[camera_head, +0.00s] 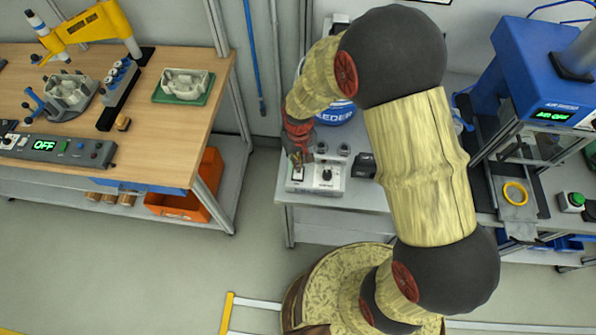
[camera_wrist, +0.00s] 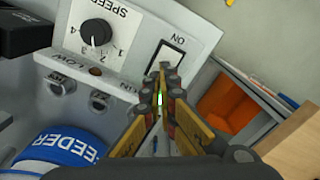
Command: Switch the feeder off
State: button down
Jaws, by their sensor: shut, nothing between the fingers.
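The feeder control box (camera_head: 318,180) is a light grey panel on the bench. In the wrist view its black SPEED knob (camera_wrist: 97,33) sits left of a rocker switch (camera_wrist: 165,58) with ON printed beside one end. In the head view my gripper (camera_head: 299,160) is just above the switch (camera_head: 298,176). The blue feeder (camera_wrist: 58,150) stands beside the box.
Two round sockets (camera_wrist: 99,101) and a black block (camera_wrist: 24,28) lie close to the box. A wooden workbench (camera_head: 150,60) with an OFF display stands at left, an orange bin (camera_head: 190,190) below it. A blue press (camera_head: 530,70) stands at right. Floor shows between benches.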

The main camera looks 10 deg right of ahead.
jog(key=shift+f+b, duration=0.3)
jog(key=shift+f, duration=0.25)
jog(key=shift+r, duration=0.1)
jog(key=shift+r+p, duration=2.45)
jog(key=shift+r, duration=1.05)
jog(key=shift+f, duration=0.1)
